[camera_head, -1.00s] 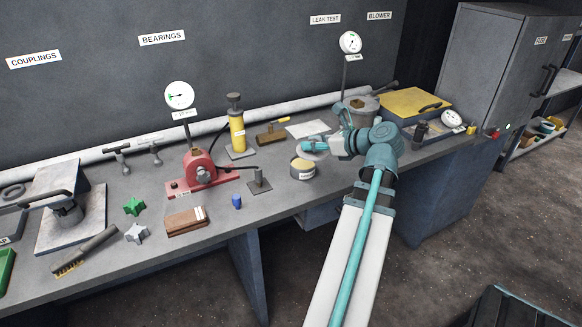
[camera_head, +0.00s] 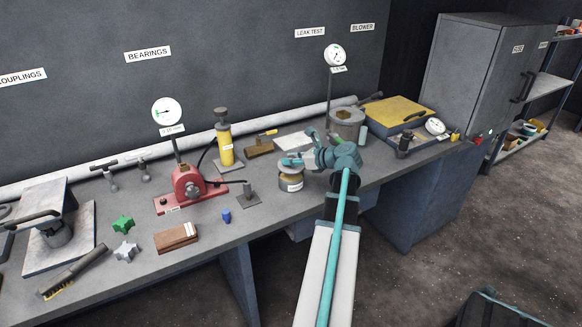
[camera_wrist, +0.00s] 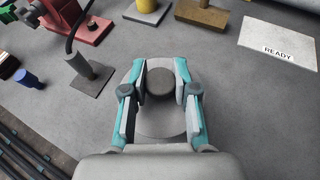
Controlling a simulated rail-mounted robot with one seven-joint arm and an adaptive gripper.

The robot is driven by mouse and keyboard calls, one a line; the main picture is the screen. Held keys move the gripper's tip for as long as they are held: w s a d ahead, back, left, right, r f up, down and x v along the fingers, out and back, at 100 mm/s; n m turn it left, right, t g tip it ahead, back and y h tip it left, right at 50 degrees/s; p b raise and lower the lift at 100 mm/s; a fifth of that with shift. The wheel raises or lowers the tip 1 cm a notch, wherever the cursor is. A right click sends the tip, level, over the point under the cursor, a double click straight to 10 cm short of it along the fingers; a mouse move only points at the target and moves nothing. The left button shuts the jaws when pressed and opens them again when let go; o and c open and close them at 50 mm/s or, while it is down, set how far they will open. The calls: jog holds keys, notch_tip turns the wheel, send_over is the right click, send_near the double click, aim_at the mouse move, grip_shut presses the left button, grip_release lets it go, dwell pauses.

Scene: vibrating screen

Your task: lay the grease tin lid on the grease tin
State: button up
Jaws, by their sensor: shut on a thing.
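My gripper (camera_head: 298,160) is shut on the dark knob of the grease tin lid (camera_wrist: 160,122), a grey disc. In the wrist view the knob (camera_wrist: 160,82) sits between the two fingers. The grease tin (camera_head: 291,184), a small round tin with a pale label, stands on the bench directly below the gripper in the head view. The lid (camera_head: 286,163) is over the tin and roughly level. I cannot tell whether it touches the rim. In the wrist view the lid and gripper hide the tin.
A small post on a square base (camera_head: 249,198) stands left of the tin. A white READY card (camera_head: 294,142) lies behind it. A grey pot (camera_head: 346,124) is at the back right. The bench front edge is close, with clear bench around the tin.

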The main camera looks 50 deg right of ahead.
aim_at(297, 167)
jog(key=shift+w+d+f, duration=0.15)
jog(key=shift+f, duration=0.05)
jog(key=shift+w+d+f+p, duration=0.15)
jog(key=shift+f+p, duration=0.35)
jog(key=shift+f, duration=1.25)
jog(key=shift+f, duration=0.15)
jog(key=o, duration=0.9)
jog(key=shift+r, duration=0.2)
jog(key=b+v, duration=0.1)
jog(key=v, duration=1.1)
jog(key=shift+b, duration=0.35)
